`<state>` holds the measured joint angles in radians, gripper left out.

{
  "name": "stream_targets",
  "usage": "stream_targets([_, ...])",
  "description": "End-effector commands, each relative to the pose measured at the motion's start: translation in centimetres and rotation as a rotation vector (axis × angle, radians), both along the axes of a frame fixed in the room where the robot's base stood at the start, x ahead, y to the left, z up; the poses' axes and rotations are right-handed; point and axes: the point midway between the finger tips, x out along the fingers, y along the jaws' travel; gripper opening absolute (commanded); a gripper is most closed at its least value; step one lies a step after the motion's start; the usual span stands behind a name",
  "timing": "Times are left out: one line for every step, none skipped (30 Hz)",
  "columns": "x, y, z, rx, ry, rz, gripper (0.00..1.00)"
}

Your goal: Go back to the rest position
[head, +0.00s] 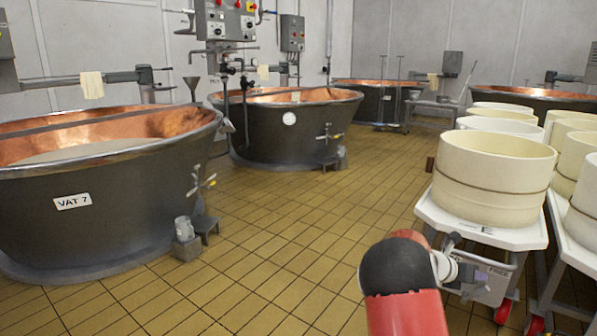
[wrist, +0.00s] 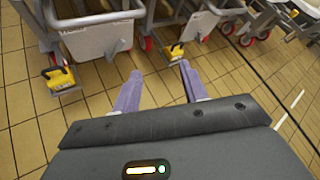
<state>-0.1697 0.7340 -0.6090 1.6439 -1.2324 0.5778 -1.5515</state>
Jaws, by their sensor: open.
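My gripper (wrist: 160,88) shows in the wrist view with its two purple fingers apart and nothing between them. It hangs over the tiled floor, in front of the wheeled carts. In the head view, my red and black arm reaches up from the bottom edge at the right of centre, beside the nearest cart.
A white cart (head: 480,225) with cream moulds (head: 494,172) stands close at the right. Its red wheels (wrist: 147,43) and yellow pedals (wrist: 60,78) show below. Copper vats, VAT 7 (head: 90,215) and another (head: 285,132), stand left and behind. The tiled floor (head: 270,250) between is clear.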

Motion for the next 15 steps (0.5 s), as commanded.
stream_targets([-1.7,0.7,1.5,0.094,-0.12,-0.079,0.43])
stream_targets([-2.7,1.3,2.0,0.149,-0.188,-0.128,0.43])
stream_targets([-4.1,2.0,2.7,0.221,-0.276,-0.197,0.43])
stream_targets([-5.0,2.7,3.3,0.275,-0.338,-0.245,0.43])
stream_targets([-6.0,3.4,3.7,0.328,-0.4,-0.295,0.43])
stream_targets([-7.3,4.4,4.4,0.397,-0.479,-0.363,0.43])
stream_targets([-8.2,5.2,4.9,0.45,-0.536,-0.412,0.43])
stream_targets([-9.1,6.0,5.4,0.501,-0.593,-0.463,0.43])
stream_targets([-10.5,7.1,6.0,0.567,-0.663,-0.531,0.43])
stream_targets([-11.4,8.1,6.5,0.619,-0.714,-0.582,0.43])
stream_targets([-12.4,9.0,6.9,0.667,-0.762,-0.634,0.43])
stream_targets([-13.7,10.3,7.5,0.732,-0.823,-0.703,0.43])
stream_targets([-14.7,11.3,7.9,0.779,-0.866,-0.755,0.43])
stream_targets([-15.8,12.3,8.4,0.826,-0.909,-0.808,0.43])
stream_targets([-17.1,13.7,8.9,0.885,-0.96,-0.879,0.43])
